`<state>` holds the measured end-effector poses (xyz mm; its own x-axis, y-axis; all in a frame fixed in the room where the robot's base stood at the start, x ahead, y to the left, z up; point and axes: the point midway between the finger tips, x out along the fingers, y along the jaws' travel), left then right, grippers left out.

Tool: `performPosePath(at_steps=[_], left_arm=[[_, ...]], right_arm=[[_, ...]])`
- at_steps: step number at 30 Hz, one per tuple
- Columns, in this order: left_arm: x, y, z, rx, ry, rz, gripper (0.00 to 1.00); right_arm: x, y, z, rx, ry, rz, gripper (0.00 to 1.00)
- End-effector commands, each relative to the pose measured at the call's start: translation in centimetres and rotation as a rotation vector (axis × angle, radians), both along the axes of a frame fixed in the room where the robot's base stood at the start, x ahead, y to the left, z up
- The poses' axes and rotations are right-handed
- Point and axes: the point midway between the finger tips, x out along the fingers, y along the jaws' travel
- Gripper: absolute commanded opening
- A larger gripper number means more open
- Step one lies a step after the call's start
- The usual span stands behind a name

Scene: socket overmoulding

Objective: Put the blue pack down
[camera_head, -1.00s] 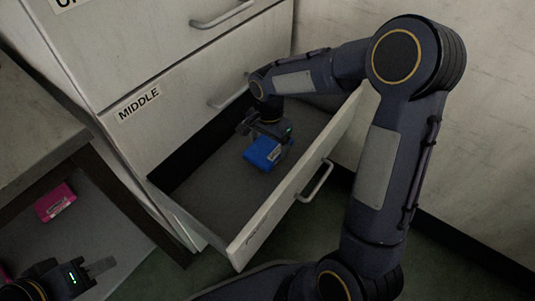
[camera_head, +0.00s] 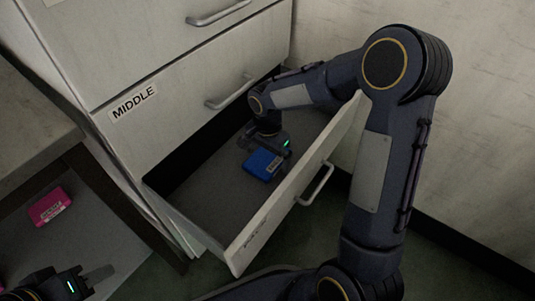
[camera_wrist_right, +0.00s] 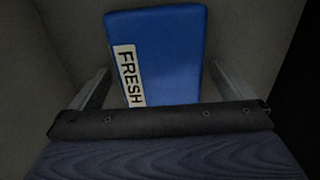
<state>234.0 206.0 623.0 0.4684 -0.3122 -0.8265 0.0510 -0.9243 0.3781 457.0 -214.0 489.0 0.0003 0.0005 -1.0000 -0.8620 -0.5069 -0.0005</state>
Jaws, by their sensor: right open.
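The blue pack (camera_head: 262,164) is inside the open bottom drawer, low at its floor. In the right wrist view the blue pack (camera_wrist_right: 172,50) shows a white label reading FRESH. My right gripper (camera_head: 264,144) is down in the drawer at the pack. In the right wrist view its two fingers (camera_wrist_right: 160,88) stand on either side of the pack with a gap at each side, so it is open. My left gripper (camera_head: 98,274) is at the lower left, away from the drawer; its finger opening is not clear.
The open drawer's front panel (camera_head: 290,196) with its handle stands near my right arm. The closed drawer labelled MIDDLE (camera_head: 165,105) is above. A pink pack (camera_head: 49,206) lies on a grey surface in an open compartment at the left.

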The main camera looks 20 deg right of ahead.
Motion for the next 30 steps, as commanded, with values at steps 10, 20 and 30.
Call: performPosePath(at_steps=[10,20,30], left_arm=[[0.0,0.0,2.5,0.0,0.0,0.0,0.36],[0.0,0.0,4.8,0.0,0.0,0.0,0.36],[0.0,0.0,5.1,0.0,0.0,0.0,0.36]], right_arm=[[0.1,0.0,5.0,0.0,-0.004,-0.001,1.0],[0.1,0.0,11.2,0.0,-0.004,0.0,1.0],[-2.6,-0.9,14.7,0.046,-0.05,0.089,1.0]])
